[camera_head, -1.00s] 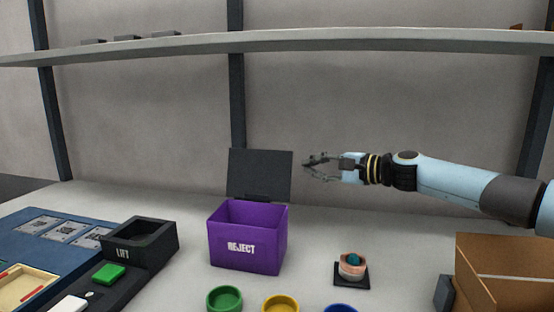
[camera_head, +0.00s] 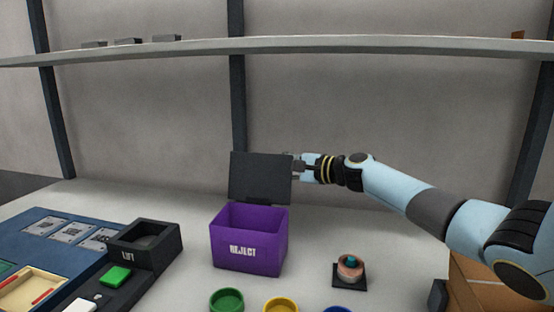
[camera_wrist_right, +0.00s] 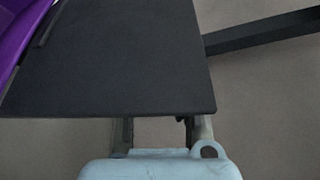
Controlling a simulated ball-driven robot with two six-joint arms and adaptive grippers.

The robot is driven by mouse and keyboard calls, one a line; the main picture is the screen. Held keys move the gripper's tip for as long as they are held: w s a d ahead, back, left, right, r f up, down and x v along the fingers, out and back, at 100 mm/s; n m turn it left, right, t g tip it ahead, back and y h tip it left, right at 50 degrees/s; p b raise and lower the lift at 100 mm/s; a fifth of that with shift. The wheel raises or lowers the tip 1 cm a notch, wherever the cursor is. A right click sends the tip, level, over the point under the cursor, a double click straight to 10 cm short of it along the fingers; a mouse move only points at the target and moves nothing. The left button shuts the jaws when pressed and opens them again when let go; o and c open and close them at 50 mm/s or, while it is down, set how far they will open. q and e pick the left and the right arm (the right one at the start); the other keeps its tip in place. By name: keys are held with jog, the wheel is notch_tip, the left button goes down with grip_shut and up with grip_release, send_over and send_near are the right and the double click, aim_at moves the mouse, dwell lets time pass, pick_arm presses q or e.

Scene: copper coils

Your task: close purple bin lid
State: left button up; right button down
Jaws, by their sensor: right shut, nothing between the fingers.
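The purple bin (camera_head: 250,258), marked REJECT, stands on the table with its top open. Its dark lid (camera_head: 260,177) stands up at the bin's back edge, tilted slightly back. My right gripper (camera_head: 296,166) is at the lid's right edge, its fingertips partly hidden behind the lid. In the right wrist view the lid (camera_wrist_right: 125,65) fills the upper left and covers the finger ends, with a bit of the purple bin (camera_wrist_right: 12,35) at the corner. The gripper (camera_wrist_right: 160,130) is shut and holds nothing. I cannot tell whether it touches the lid. My left gripper is not in view.
A black LIFT box (camera_head: 146,240) and a green button (camera_head: 116,276) are left of the bin. A copper coil (camera_head: 350,268) on a black base is to the right. Green (camera_head: 226,301) and yellow (camera_head: 280,306) rings lie in front. A cardboard box (camera_head: 485,295) is at far right.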

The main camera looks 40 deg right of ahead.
jog(key=shift+s+a, duration=0.1)
jog(key=shift+a, duration=0.15)
dwell(0.3)
